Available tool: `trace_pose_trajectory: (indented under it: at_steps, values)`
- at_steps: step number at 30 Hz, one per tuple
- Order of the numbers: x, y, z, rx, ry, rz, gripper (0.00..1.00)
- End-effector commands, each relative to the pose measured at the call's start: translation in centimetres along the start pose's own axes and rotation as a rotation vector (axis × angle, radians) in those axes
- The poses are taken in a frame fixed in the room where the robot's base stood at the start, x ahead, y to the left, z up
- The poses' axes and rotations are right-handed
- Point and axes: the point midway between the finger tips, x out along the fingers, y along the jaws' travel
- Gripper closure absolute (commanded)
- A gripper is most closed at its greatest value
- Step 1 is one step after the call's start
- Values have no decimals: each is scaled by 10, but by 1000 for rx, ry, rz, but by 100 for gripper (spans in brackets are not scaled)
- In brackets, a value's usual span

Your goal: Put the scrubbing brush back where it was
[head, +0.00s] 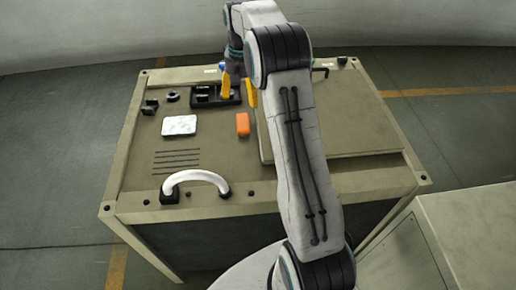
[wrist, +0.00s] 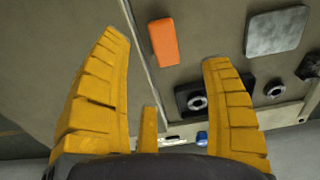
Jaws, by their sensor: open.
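An orange block (head: 243,124) with rounded edges lies on the bench top, left of a raised panel; it also shows in the wrist view (wrist: 163,41). I see no bristles on it and cannot tell whether it is the scrubbing brush; no other thing in view is clearly a brush. My gripper (head: 238,90) is over the back of the bench, beside a black tray (head: 203,101), farther back than the orange block. In the wrist view its yellow fingers (wrist: 164,50) are wide apart with nothing held between them. My arm hides part of the bench.
A pale grey plate (head: 179,125) lies left of the orange block, with thin dark rods (head: 177,160) in front. Small dark parts (head: 150,107) stand at the back left. A white curved handle (head: 195,178) rises at the front edge. The raised panel (head: 355,130) fills the right side.

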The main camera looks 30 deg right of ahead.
Motion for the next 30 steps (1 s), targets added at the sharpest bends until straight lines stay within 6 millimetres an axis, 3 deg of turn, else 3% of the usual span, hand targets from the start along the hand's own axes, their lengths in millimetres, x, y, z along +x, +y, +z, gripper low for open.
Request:
trace_pose_trajectory:
  at_steps: [6,15,19,24,30]
  values:
    - [-63,-14,57,-75,72,-12,27]
    - [-115,-18,163,-185,175,-32,27]
    - [-122,-15,212,-233,219,-41,27]
    - [-117,-7,269,-288,270,-53,27]
    - [-102,2,315,-335,313,-63,27]
